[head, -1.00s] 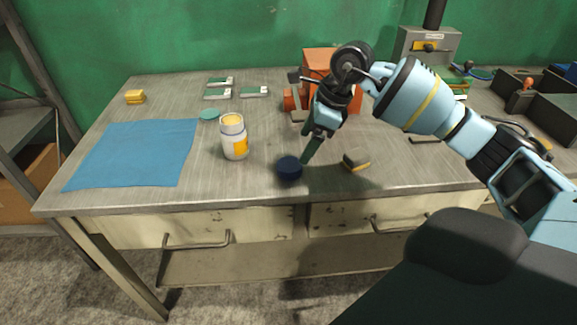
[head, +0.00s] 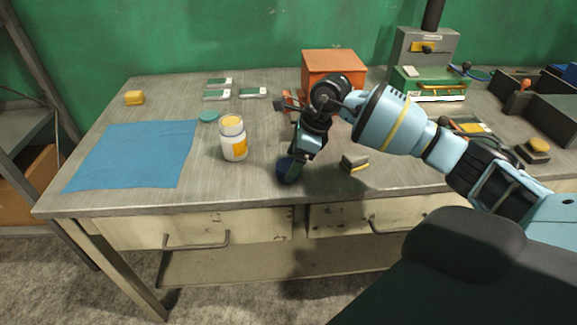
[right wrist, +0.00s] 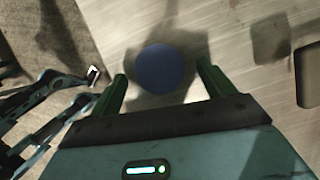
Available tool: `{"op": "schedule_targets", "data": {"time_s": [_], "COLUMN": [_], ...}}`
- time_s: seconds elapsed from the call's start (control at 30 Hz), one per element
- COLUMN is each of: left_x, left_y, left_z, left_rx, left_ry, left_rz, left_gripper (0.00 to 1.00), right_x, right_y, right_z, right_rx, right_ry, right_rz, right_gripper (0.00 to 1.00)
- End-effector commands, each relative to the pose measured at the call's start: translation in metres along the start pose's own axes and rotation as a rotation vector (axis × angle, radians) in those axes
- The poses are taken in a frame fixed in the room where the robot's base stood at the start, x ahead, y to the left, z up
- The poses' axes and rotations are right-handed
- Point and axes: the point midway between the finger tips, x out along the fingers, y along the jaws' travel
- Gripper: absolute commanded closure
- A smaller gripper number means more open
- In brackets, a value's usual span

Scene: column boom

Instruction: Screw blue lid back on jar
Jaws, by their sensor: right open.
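The white jar (head: 233,144) with an orange label stands upright on the workbench, its yellowish top showing and no blue lid on it. The dark blue lid (head: 283,168) lies on the bench to the right of the jar, partly hidden by my right gripper (head: 291,172). In the right wrist view the round blue lid (right wrist: 165,68) sits just beyond and between the green fingertips (right wrist: 161,78) of my right gripper, which is open with a gap on each side. My left gripper is not in the head view.
A blue cloth (head: 135,155) lies left of the jar. A teal disc (head: 209,116) lies behind the jar. A grey and yellow block (head: 355,162) lies right of the gripper. An orange box (head: 334,68) stands at the back. The bench's front edge is close to the lid.

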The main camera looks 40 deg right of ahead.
Motion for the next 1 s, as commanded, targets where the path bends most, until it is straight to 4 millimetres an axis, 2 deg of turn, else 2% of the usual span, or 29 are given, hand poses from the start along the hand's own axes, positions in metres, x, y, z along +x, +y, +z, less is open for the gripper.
{"op": "schedule_targets", "data": {"time_s": [0.13, 0.47, 0.8, 1.0], "left_x": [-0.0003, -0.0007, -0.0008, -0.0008], "left_y": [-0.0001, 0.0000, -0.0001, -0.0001], "left_z": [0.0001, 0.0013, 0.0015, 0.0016], "left_rx": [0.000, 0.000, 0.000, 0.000], "left_ry": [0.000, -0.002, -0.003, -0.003], "left_rz": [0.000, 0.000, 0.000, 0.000], "left_gripper": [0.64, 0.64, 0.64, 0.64], "right_x": [0.0086, 0.0087, 0.0084, 0.0083], "right_y": [0.0004, 0.0003, 0.0003, 0.0002], "right_z": [-0.0002, -0.0003, -0.0003, -0.0002], "right_rx": [0.000, 0.000, 0.000, 0.000], "right_ry": [0.000, 0.000, 0.000, 0.000], "right_rz": [0.001, 0.000, 0.000, 0.000], "right_gripper": [0.19, 0.20, 0.64, 0.66]}}
